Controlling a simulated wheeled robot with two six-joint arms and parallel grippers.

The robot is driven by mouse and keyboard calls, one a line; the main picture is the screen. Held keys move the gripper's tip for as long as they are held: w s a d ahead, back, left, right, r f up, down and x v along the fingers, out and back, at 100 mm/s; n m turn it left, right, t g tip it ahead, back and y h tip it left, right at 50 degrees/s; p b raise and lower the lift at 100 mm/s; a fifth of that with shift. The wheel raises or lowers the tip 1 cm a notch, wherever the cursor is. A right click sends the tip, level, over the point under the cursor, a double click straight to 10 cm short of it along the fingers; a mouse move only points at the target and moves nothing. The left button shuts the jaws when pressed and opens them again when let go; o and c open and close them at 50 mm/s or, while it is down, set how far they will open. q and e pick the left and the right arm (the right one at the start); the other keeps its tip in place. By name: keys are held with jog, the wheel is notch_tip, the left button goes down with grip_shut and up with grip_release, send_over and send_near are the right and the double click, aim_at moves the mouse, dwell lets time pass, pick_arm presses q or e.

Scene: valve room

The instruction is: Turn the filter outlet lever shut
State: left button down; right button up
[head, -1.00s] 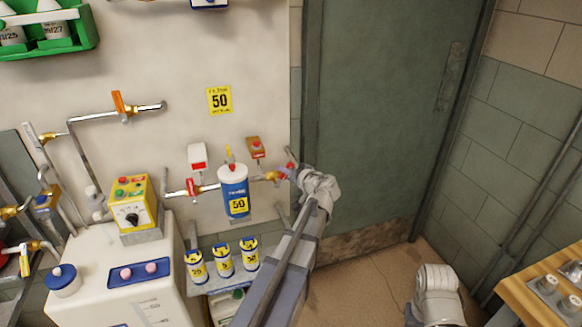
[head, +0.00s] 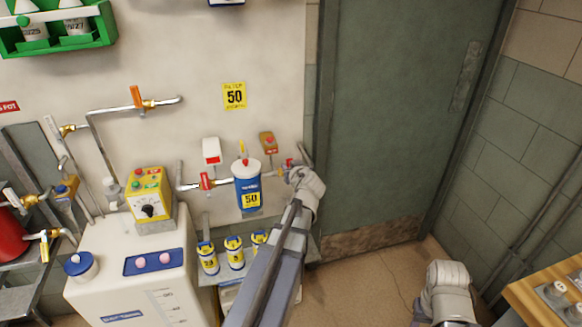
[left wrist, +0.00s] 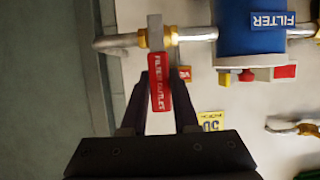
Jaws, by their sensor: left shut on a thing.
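The red filter outlet lever (left wrist: 160,80), with its name in white, stands across the pipe (left wrist: 118,41) in the left wrist view. My left gripper (left wrist: 165,78) has one dark finger on each side of it and is shut on it. In the head view this gripper (head: 290,166) is at the pipe just right of the blue filter (head: 248,184), and my arm partly hides the lever. The filter also shows in the left wrist view (left wrist: 250,32). My right arm shows at the lower right of the head view, but no right fingers can be made out.
A red-tagged valve (head: 207,181) sits left of the filter. A white box (head: 211,150) and an orange box (head: 268,143) are on the wall above. Several small canisters (head: 235,251) stand below. A green door (head: 385,130) is to the right, with clear floor before it.

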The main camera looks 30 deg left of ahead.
pick_arm(q)
jog(key=shift+s+f, duration=0.1)
dwell(0.3)
jog(key=c, duration=0.7)
grip_release()
jog(key=shift+o, duration=0.2)
jog(key=p+v, duration=0.3)
jog(key=v, duration=0.4)
jog(key=shift+s+d+r, duration=0.15)
jog(key=shift+d+r, duration=0.1)
jog(key=shift+d, duration=0.1)
